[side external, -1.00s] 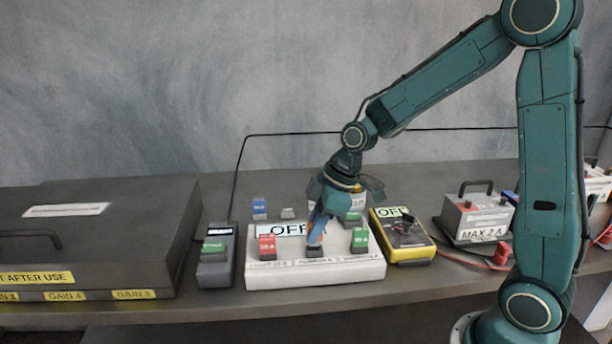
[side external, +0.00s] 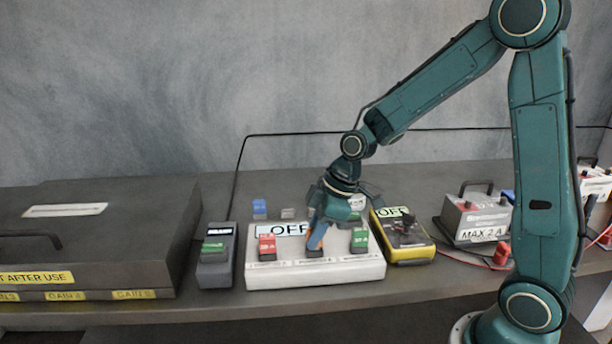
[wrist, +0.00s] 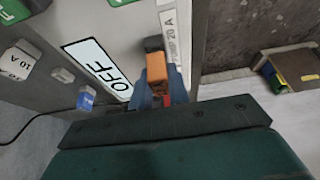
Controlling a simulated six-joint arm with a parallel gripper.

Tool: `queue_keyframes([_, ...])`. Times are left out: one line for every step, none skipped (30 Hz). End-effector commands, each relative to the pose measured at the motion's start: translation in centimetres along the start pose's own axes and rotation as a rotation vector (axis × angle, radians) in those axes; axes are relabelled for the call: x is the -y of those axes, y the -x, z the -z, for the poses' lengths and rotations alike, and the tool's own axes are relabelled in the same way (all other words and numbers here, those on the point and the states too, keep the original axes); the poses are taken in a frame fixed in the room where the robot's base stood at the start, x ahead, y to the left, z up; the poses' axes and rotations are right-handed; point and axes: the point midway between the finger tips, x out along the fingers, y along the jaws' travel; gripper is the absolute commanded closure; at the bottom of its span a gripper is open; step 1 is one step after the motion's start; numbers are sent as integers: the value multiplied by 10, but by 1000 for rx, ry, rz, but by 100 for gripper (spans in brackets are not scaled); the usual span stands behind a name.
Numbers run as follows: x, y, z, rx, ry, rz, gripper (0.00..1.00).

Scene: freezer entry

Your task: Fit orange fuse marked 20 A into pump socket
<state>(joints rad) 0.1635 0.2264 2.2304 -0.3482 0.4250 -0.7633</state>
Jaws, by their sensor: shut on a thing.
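My gripper (side external: 316,238) is shut on the orange fuse and tilted over the front middle of the white fuse panel (side external: 262,281). In the wrist view, the orange fuse (wrist: 156,67) sits between the two blue fingers of my gripper (wrist: 159,88). A dark socket (wrist: 153,43) shows just beyond the fuse, beside a white label (wrist: 171,35) that reads 20 A, its first word partly hidden. The fuse is at or just above this socket; I cannot tell whether it touches or is seated.
A red fuse (side external: 266,247) and a green fuse (side external: 360,241) flank the gripper closely. An OFF plate (side external: 281,230) lies behind. A grey tester (side external: 216,260) stands left of the panel, a yellow meter (side external: 402,240) right. A large dark case (side external: 90,245) fills the left.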

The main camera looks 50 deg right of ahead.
Motion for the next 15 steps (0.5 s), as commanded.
queue_keyframes([0, -1, 0, 1, 0, 0, 100])
queue_keyframes([0, -1, -1, 1, 0, 0, 100])
queue_keyframes([0, -2, -1, 1, 0, 0, 100])
queue_keyframes([0, -2, -1, 1, 0, 0, 100])
queue_keyframes([0, -3, -1, 0, 0, 0, 100])
queue_keyframes([0, -3, -1, 0, 0, 0, 100])
queue_keyframes([0, -4, -2, 0, 0, 0, 100])
queue_keyframes([0, -4, -2, 0, 0, 0, 100])
queue_keyframes([0, -5, -2, 0, 0, 0, 100])
queue_keyframes([0, -5, -2, 0, 0, 0, 100])
queue_keyframes([0, -6, -2, 0, 0, 0, 100])
queue_keyframes([0, -6, -3, 0, -1, 0, 100])
queue_keyframes([0, -7, -3, 0, -1, 0, 100])
queue_keyframes([0, -7, -3, 1, -1, 0, 100])
queue_keyframes([0, -8, -3, 1, -1, 0, 81])
